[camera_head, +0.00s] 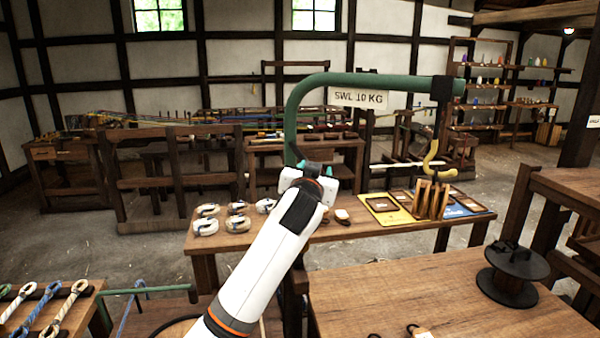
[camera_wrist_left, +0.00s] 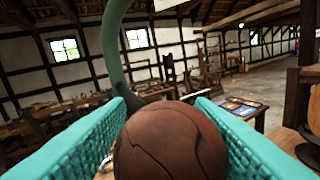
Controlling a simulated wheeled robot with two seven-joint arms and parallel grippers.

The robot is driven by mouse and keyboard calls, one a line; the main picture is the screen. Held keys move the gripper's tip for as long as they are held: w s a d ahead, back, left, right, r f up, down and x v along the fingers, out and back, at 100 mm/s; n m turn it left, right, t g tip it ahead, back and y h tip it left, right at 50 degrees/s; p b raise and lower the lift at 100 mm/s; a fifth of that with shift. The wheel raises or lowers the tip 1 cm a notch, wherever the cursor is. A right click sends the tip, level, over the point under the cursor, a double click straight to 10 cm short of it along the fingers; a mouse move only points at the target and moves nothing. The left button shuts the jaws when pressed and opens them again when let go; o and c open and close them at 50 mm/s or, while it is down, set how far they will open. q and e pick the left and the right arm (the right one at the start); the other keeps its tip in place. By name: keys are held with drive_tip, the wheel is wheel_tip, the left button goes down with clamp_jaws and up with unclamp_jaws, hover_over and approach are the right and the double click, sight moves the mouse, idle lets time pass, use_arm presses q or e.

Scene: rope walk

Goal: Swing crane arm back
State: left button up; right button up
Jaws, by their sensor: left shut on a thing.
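The crane arm (camera_head: 375,80) is a green bar in the head view. It bends down at the left and runs level to a dark band at the right. A yellow hook (camera_head: 433,160) shows below its right end. A sign (camera_head: 358,98) reading "SWL 10 KG" shows just below the bar. My left gripper (camera_head: 313,168) is at the bar's lower left end. In the left wrist view, its teal pads stand on both sides of a round brown wooden knob (camera_wrist_left: 170,145), shut on it. The green bar (camera_wrist_left: 112,45) rises behind the knob. My right gripper is not in view.
A bench (camera_head: 350,228) behind my gripper bears rope coils (camera_head: 238,222), frames and wooden pegs. A nearer table (camera_head: 450,300) holds a black spool (camera_head: 512,270). Rope loops (camera_head: 50,305) lie at the lower left, by another green bar (camera_head: 150,290). A post (camera_head: 580,110) stands right.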

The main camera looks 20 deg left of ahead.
use_arm(q)
drive_tip(key=shift+w+d+r, duration=0.2)
drive_tip(key=shift+d, duration=0.25)
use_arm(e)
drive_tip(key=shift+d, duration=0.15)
use_arm(q)
drive_tip(key=o, duration=1.2)
drive_tip(key=shift+w, duration=0.1)
drive_tip(key=shift+s+f, duration=0.3)
drive_tip(key=shift+s, duration=0.1)
drive_tip(key=shift+s+d+b, duration=0.2)
drive_tip(key=shift+s+b, duration=0.35)
drive_tip(key=shift+s, duration=1.25)
drive_tip(key=shift+s+d+b, duration=0.25)
drive_tip(key=shift+s+b, duration=0.25)
drive_tip(key=shift+s, duration=1.25)
drive_tip(key=shift+s+d+b, duration=0.2)
drive_tip(key=shift+s+b, duration=0.35)
drive_tip(key=shift+s, duration=1.25)
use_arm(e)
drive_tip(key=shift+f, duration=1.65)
